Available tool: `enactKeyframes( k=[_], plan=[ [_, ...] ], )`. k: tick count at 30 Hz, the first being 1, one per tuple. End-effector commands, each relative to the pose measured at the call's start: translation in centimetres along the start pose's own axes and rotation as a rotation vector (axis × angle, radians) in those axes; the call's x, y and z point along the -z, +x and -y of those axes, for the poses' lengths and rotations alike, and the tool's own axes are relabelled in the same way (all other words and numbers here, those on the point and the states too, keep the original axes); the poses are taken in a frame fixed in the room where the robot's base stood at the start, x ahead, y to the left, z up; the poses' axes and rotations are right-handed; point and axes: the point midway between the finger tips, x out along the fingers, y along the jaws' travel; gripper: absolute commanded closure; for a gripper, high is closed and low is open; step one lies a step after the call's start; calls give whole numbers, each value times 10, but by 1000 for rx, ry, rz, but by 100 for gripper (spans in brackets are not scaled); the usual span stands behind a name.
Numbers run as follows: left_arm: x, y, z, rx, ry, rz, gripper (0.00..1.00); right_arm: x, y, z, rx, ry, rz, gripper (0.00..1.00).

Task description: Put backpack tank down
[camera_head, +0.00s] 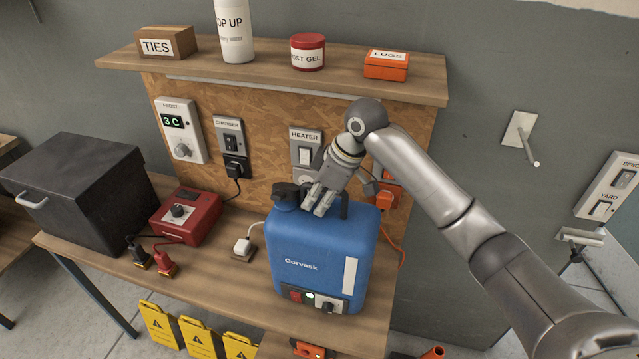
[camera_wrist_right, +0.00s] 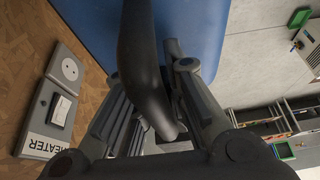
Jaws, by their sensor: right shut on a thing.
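The blue backpack tank (camera_head: 312,248), labelled Corvask, is upright at the right part of the wooden bench (camera_head: 215,288). I cannot tell whether its base touches the bench top. It has a black cap at its top left and a red switch and a knob low on its front. My right gripper (camera_head: 322,202) is at the top of the tank, shut on its black handle. In the right wrist view the dark handle (camera_wrist_right: 140,65) passes between the fingers, with the blue tank (camera_wrist_right: 85,22) behind it. My left gripper is not in view.
Left of the tank are a white plug (camera_head: 243,246), a red charger box (camera_head: 186,215) and a black case (camera_head: 75,190). A shelf (camera_head: 270,75) with containers overhangs the back. Heater switches (camera_head: 305,150) and an orange plug (camera_head: 388,195) are close behind my gripper.

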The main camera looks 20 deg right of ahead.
Motion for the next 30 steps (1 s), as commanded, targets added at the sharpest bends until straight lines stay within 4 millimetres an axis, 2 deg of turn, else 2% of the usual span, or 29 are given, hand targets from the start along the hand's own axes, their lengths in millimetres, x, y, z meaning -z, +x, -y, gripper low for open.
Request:
enactKeyframes(
  k=[1,9,10,15,25,30],
  plan=[
    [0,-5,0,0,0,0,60,2,-3,-1,-3,-2,-8,100],
    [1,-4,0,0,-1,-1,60,1,2,-1,-5,-2,-9,100],
    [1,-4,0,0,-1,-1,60,-2,5,0,-1,-1,-1,84],
    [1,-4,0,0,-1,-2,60,-2,5,0,0,-1,-1,65],
    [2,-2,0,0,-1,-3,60,-2,3,0,-1,-1,-2,65],
    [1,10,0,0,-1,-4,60,-2,-16,-1,-5,-2,-6,65]
  ],
)
